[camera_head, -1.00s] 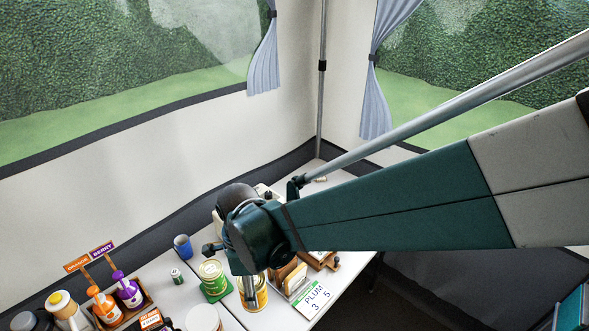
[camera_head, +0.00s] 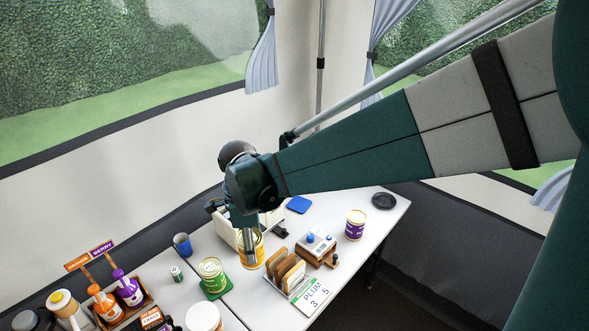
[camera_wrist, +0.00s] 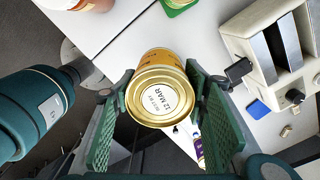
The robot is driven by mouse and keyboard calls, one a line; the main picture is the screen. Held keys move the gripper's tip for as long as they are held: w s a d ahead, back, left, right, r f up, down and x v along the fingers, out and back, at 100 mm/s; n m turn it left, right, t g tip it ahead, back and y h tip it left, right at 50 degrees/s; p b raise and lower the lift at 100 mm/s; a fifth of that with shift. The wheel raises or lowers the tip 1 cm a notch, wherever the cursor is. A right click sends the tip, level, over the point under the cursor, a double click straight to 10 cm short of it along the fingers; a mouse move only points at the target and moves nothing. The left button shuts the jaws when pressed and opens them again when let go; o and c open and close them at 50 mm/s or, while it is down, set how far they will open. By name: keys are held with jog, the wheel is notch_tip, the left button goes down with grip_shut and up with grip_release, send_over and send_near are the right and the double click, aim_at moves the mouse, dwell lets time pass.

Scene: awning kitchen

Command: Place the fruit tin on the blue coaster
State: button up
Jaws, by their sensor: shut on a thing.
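My gripper (camera_head: 249,233) is shut on a gold-rimmed tin (camera_head: 254,254) with a yellow-orange label. In the wrist view the tin (camera_wrist: 163,92) sits between the two green finger pads, its round end marked "12 MAR" facing the camera. The fruit on its label cannot be read. In the head view the tin's upper part is partly hidden by my gripper. The blue coaster (camera_head: 299,204) lies bare on the table, beyond and to the right of the tin. In the wrist view it (camera_wrist: 257,108) shows to the right of the tin, beside the toaster.
A toaster (camera_head: 228,229) stands behind my gripper. A toast rack (camera_head: 287,272), a wooden stand with egg cups (camera_head: 316,246), a purple tin (camera_head: 355,225) and a dark coaster (camera_head: 384,202) are to the right. A green tin (camera_head: 211,272) stands on a green coaster (camera_head: 215,291) at left.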

jog(key=w+d+n+p, duration=0.1)
jog(key=w+d, duration=0.2)
jog(key=w, duration=1)
jog(key=w+d+p, duration=0.1)
jog(key=w+d, duration=0.2)
jog(key=w, duration=1.1)
jog(key=w+d+f+n+p, duration=0.1)
jog(key=w+d, duration=0.4)
jog(key=w, duration=0.2)
jog(key=w+d+f+p, duration=0.1)
jog(key=w+d, duration=0.4)
jog(key=w, duration=0.3)
jog(key=shift+d+f, duration=0.15)
jog(key=shift+f, duration=1.05)
jog(key=shift+d+f, duration=0.1)
jog(key=shift+f, duration=1.1)
jog(key=shift+f, duration=0.1)
jog(key=shift+f+b, duration=0.5)
jog(key=shift+f, duration=2.5)
jog(key=shift+f, duration=0.15)
jog(key=shift+f, duration=1.75)
